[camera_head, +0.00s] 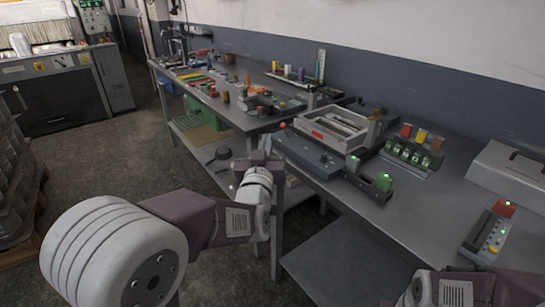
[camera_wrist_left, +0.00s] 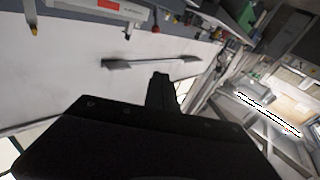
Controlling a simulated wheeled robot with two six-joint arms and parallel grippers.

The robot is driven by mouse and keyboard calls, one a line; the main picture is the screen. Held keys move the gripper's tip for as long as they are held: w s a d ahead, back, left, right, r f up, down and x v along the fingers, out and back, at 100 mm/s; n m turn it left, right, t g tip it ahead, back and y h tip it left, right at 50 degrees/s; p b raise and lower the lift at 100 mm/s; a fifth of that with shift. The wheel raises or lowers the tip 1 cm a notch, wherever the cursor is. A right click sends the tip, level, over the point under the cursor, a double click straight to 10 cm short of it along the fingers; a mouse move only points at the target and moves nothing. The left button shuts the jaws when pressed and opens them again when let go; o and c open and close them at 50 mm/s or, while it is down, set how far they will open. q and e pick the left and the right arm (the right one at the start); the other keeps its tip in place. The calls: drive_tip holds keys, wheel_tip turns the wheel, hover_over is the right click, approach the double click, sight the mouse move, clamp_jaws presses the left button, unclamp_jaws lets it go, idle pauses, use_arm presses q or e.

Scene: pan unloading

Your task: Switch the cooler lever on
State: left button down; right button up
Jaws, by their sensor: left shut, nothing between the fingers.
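A long dark grey device (camera_head: 320,158) lies along the near edge of the workbench, with a small red knob (camera_head: 283,126) at its left end. This knob may be the cooler lever's; no label is readable. A small red ball (camera_wrist_left: 155,29) shows near the top of the left wrist view, apart from my fingers. My left gripper (camera_head: 260,156) is in front of the bench edge, left of and below the knob. In the left wrist view its dark fingers (camera_wrist_left: 160,88) are shut and empty. My right arm enters at the bottom right; its gripper is out of frame.
The workbench (camera_head: 440,205) carries a grey tray (camera_head: 335,125), a row of green-lit switches (camera_head: 408,155) and a box with red and yellow buttons (camera_head: 488,232). A lower shelf (camera_head: 345,265) juts out below. The floor (camera_head: 110,150) at left is clear.

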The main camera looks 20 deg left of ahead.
use_arm(q)
wheel_tip(320, 180, down, 6)
drive_tip(key=d+h+b, duration=0.1)
drive_tip(key=d+b, duration=0.1)
drive_tip(key=b, duration=0.1)
drive_tip(key=shift+r+m, duration=0.15)
drive_tip(key=shift+m, duration=0.15)
use_arm(e)
wheel_tip(320, 180, down, 6)
drive_tip(key=shift+w+r, duration=0.15)
use_arm(q)
drive_tip(key=shift+w, duration=0.15)
drive_tip(key=p, duration=0.1)
approach(283, 127)
drive_tip(key=w, duration=0.6)
drive_tip(key=shift+w+a+r, duration=0.3)
drive_tip(key=shift+w+a, duration=0.05)
drive_tip(key=shift+w, duration=0.05)
use_arm(e)
drive_tip(key=shift+r, duration=0.6)
drive_tip(key=shift+r, duration=0.1)
